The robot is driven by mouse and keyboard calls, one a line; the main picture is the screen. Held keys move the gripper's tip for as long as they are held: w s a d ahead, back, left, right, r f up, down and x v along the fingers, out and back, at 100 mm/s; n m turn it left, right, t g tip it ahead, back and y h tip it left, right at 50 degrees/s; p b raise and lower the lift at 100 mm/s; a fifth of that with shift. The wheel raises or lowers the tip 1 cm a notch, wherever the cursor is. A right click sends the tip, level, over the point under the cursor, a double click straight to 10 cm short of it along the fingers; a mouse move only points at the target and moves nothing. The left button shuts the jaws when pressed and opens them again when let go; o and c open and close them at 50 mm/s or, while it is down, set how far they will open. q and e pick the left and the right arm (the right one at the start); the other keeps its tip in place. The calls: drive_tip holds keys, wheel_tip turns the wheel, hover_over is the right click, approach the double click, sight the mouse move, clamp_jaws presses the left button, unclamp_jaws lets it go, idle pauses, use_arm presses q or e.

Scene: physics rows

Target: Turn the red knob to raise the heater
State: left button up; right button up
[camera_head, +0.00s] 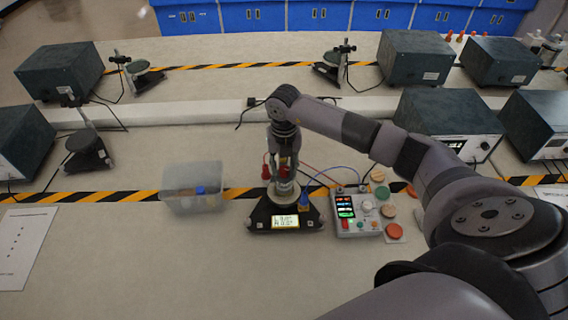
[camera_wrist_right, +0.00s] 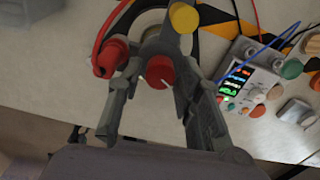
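The heater device (camera_head: 258,217) stands mid-table, with a black base, a lit display (camera_head: 286,222) and a round pale top. My right gripper (camera_head: 284,172) points down over it from above. In the right wrist view, a round red knob (camera_wrist_right: 160,71) lies between the fingertips of my right gripper (camera_wrist_right: 162,82). The fingers are apart, one on each side of the knob, and seem not to touch it. A second red part (camera_wrist_right: 109,58), with a red cable, sits beside the left finger. My left gripper is not in view.
A control box (camera_head: 357,227) with lit digits stands right of the heater, joined by red and blue cables. Coloured round pieces (camera_head: 395,231) lie beyond it. A clear plastic bin (camera_head: 192,196) stands left. Grey instrument boxes (camera_head: 447,115) are behind. The front table is clear.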

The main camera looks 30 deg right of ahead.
drive_tip(key=shift+f, duration=0.2)
drive_tip(key=shift+c, duration=0.3)
clamp_jaws()
